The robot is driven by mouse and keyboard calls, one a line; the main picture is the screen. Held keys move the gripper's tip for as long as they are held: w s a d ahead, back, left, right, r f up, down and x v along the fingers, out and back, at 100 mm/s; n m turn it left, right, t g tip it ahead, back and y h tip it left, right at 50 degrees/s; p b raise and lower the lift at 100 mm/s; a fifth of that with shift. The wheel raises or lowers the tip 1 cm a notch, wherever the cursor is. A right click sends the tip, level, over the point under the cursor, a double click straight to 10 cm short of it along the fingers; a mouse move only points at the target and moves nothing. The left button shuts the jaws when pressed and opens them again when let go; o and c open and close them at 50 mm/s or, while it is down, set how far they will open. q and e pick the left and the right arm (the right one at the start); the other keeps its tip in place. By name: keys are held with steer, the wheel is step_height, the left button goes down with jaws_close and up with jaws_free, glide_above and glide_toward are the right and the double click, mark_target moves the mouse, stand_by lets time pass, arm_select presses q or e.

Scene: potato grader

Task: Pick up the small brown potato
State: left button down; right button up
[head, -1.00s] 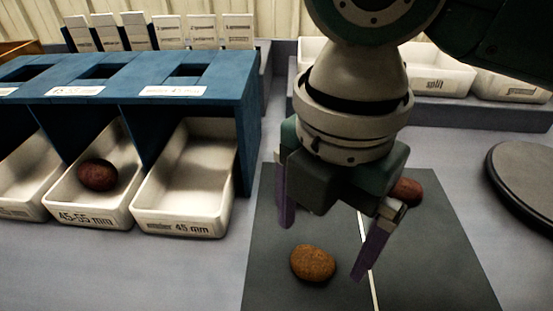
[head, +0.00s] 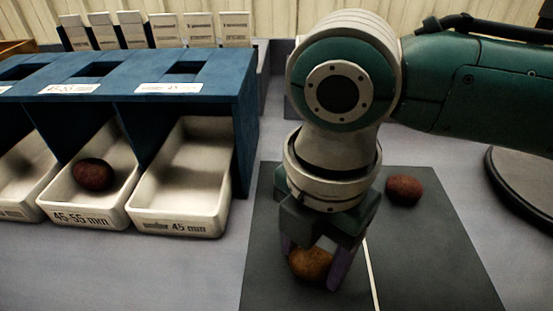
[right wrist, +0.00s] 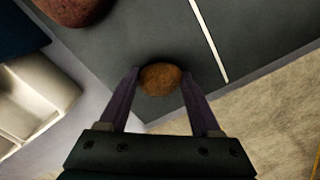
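The small brown potato (head: 310,262) lies on the dark mat (head: 420,270), left of its white line. My right gripper (head: 313,270) is lowered over it, with its purple fingers on either side of the potato. In the right wrist view the potato (right wrist: 160,78) sits between the tips of the open fingers (right wrist: 160,76), close to both. I cannot tell whether either finger touches it. My left gripper is not in view.
A reddish potato (head: 404,190) lies on the mat right of the line. The blue grader (head: 215,95) stands left, with white trays (head: 185,215) below; a dark red potato (head: 94,174) is in the 45-55 mm tray. A round dark disc (head: 525,180) is at right.

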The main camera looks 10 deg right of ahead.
steer(key=c, duration=0.8)
steer(key=shift+r, duration=0.15)
